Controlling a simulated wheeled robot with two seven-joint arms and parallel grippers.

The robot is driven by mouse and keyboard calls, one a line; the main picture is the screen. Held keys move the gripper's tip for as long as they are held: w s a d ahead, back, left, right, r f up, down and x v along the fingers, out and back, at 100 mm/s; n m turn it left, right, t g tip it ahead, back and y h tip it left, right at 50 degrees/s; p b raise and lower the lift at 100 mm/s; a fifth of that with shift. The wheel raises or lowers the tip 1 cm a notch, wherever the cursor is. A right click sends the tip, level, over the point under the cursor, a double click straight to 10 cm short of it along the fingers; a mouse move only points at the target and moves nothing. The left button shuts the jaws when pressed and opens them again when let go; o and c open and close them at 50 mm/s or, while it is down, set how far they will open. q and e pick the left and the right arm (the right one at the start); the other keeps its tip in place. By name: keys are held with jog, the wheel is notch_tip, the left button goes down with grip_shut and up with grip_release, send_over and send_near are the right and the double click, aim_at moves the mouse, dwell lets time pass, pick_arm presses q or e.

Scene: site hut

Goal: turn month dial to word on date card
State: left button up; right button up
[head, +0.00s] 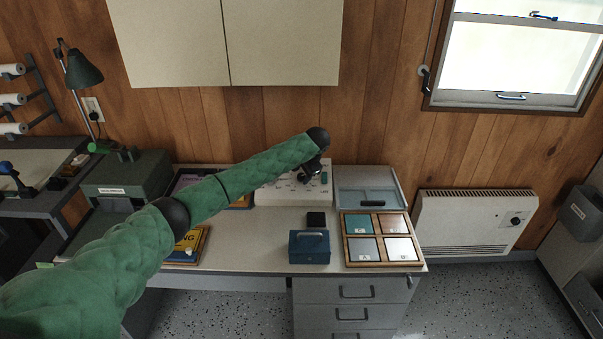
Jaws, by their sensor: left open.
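A white box with a sloped face (285,194) stands at the back of the desk. Small dark marks and a green part show on its face, too small to read. My left arm comes in from the left, and my left gripper (312,173) is open at this box's upper right part. The gripper and wrist cover part of the face, so I cannot make out the month dial or whether the fingers touch it. I cannot pick out a date card or its word. My right gripper is out of view.
On the desk (250,256) are a blue-grey box (309,247), a small black block (316,219), a wooden tray of coloured squares (346,262) and a grey tray (350,203). Yellow signs (190,243) lie at left. Cupboards (225,40) hang above.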

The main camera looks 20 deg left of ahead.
pick_arm(q)
jog(key=shift+w+a+f, duration=0.1)
jog(key=shift+f, duration=0.45)
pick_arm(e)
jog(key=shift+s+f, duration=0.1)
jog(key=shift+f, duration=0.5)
pick_arm(q)
jog(key=c, duration=1)
jog(key=shift+r+p, duration=0.1)
jog(key=shift+p, duration=0.2)
jog(key=m+p, duration=0.2)
jog(key=m, duration=0.1)
jog(key=shift+r+m+t+y+p, duration=0.1)
jog(key=shift+m+t+y+p, duration=0.2)
jog(key=shift+t, duration=0.1)
jog(key=m+t+p, duration=0.1)
jog(key=m+p, duration=0.2)
jog(key=m, duration=0.2)
jog(key=shift+m+y, duration=0.3)
jog(key=shift+f+m+t+p, duration=0.3)
jog(key=shift+m+t+p, duration=0.1)
jog(key=shift+m, duration=0.4)
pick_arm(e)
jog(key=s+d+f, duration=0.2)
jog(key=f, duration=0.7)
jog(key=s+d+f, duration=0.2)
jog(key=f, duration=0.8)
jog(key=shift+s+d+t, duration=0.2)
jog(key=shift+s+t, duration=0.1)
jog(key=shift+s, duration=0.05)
